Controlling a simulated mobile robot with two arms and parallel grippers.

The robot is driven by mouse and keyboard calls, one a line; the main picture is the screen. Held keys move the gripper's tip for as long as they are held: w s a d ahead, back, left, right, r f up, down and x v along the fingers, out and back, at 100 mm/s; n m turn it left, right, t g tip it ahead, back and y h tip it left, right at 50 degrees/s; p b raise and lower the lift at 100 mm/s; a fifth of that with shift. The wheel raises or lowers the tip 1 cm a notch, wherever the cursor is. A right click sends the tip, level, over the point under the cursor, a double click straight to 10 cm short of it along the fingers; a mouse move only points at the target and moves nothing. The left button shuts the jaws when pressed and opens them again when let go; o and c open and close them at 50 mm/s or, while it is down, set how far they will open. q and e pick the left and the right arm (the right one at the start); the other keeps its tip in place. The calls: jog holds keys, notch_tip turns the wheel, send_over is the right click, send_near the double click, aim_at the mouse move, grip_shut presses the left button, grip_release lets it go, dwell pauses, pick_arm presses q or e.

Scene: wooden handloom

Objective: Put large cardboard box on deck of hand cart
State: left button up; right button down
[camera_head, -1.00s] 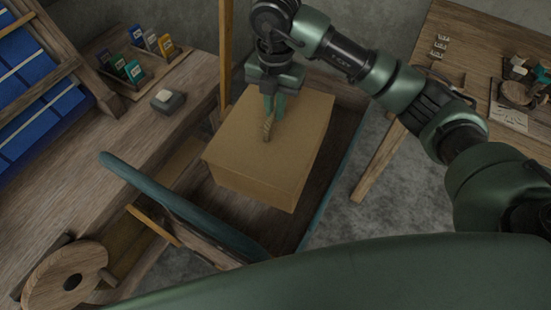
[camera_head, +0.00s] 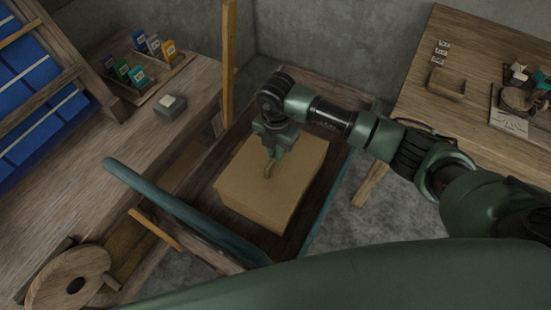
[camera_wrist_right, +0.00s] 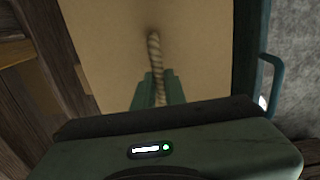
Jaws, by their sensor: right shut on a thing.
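The large cardboard box (camera_head: 290,180) is in the middle of the head view, over the dark wooden deck (camera_head: 326,190) of the hand cart. The cart's blue-green handle (camera_head: 185,212) runs along the near left. My right gripper (camera_head: 271,163) points down at the box top and is shut on its rope loop (camera_head: 267,172). In the right wrist view the rope (camera_wrist_right: 153,48) runs between the gripper fingers (camera_wrist_right: 158,92) above the box top (camera_wrist_right: 205,50). The box underside is hidden, so I cannot tell whether it touches the deck. My left gripper is out of view.
A wooden bench on the left (camera_head: 150,140) holds a tray of coloured packets (camera_head: 140,70) and a small grey block (camera_head: 170,105). An upright wooden post (camera_head: 228,65) stands behind. A wooden table (camera_head: 470,75) stands at the right. Grey floor shows between table and cart.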

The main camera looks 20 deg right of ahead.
aim_at(275, 164)
jog(key=shift+f, duration=1.95)
jog(key=c, duration=1.5)
grip_release()
jog(key=shift+o, duration=0.2)
notch_tip(275, 164, up, 12)
jog(key=shift+s+r, duration=0.1)
